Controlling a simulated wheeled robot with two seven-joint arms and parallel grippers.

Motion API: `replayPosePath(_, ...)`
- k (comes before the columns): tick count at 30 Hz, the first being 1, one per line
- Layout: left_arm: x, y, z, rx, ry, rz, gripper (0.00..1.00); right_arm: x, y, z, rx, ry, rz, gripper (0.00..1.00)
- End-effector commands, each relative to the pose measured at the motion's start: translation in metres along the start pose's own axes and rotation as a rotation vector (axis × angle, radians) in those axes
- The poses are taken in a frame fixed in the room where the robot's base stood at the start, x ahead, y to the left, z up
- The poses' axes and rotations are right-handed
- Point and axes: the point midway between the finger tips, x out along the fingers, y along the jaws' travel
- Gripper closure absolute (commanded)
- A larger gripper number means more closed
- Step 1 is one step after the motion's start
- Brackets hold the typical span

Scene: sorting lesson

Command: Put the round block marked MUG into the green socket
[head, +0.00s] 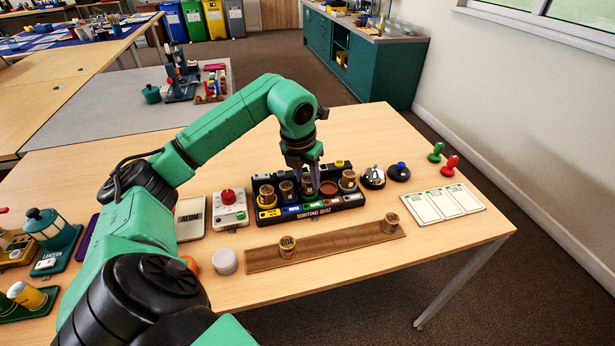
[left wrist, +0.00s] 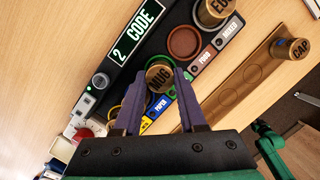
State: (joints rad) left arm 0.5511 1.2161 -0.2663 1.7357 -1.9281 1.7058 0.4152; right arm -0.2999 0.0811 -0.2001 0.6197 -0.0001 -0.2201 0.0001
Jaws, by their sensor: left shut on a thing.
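The round block marked MUG (left wrist: 160,77) is brown with dark letters and sits upright between the fingertips of my left gripper (left wrist: 158,80). In the head view my left gripper (head: 304,172) points down over the black sorting unit (head: 318,212). The block is at the green socket's place, above the green label (head: 312,205). The socket itself is mostly hidden by block and fingers, and I cannot tell whether the block is fully seated. The empty brown-red FOOD socket (left wrist: 184,42) is beside it.
Other round blocks stand at the yellow (head: 267,196), blue (head: 287,191) and MIXED (head: 348,180) sockets. The wooden rack (head: 335,240) in front holds two blocks, one marked CAP (left wrist: 299,49). A red-button box (head: 229,210) stands left, a bell (head: 373,177) right.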

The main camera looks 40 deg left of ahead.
Motion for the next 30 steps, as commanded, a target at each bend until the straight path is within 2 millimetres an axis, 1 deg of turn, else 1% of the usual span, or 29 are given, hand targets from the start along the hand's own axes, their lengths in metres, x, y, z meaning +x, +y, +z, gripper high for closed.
replayPosePath(4, -0.001, 0.0, 0.0, 0.0, -0.001, 0.001, 1.0, -0.003, -0.001, 0.0, 0.0, 0.0, -0.002, 0.47)
replayPosePath(11, 0.0, 0.0, 0.0, 0.0, -0.001, 0.0, 1.0, -0.002, -0.002, 0.0, 0.0, 0.0, -0.003, 0.47)
replayPosePath(30, 0.012, 0.0, -0.003, 0.0, 0.0, 0.0, 1.0, 0.007, -0.002, 0.0, 0.001, 0.001, -0.002, 0.47)
